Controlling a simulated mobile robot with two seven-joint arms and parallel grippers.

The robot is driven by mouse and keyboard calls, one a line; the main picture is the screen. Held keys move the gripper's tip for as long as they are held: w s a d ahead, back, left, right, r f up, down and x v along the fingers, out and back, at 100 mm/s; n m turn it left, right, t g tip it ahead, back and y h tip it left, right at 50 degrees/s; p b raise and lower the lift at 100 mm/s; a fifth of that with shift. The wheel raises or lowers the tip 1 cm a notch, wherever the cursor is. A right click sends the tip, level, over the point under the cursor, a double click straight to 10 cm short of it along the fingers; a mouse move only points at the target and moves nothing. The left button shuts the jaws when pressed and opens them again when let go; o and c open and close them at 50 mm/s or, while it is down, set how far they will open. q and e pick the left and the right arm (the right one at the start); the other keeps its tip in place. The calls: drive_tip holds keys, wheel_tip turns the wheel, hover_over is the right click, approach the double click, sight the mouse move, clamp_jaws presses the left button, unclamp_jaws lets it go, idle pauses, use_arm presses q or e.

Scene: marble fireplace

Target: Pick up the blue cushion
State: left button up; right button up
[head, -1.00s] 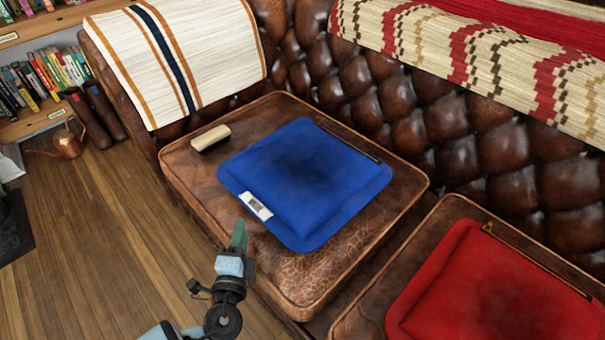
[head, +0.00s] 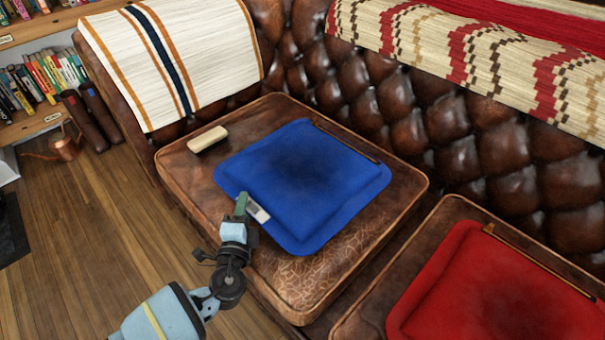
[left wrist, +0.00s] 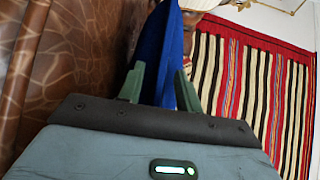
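The blue cushion (head: 300,180) lies flat on the brown leather seat of the sofa, with a white label (head: 257,209) at its near left edge. My left gripper (head: 241,204) is at that edge, beside the label. In the left wrist view the two green fingers of my left gripper (left wrist: 158,92) stand apart, and the cushion's blue edge (left wrist: 153,50) shows between and beyond them. A gap shows on the left of the blue, so I see no firm grip. My right gripper is not in view.
A cream-topped brush-like block (head: 208,139) lies on the seat left of the cushion. A red cushion (head: 490,290) lies on the seat to the right. The tufted backrest (head: 420,120) rises behind. Wooden floor (head: 90,240) is open at the left.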

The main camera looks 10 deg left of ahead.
use_arm(q)
clamp_jaws()
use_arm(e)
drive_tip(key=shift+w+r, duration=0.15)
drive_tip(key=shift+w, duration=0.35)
use_arm(q)
drive_tip(key=shift+r, duration=0.1)
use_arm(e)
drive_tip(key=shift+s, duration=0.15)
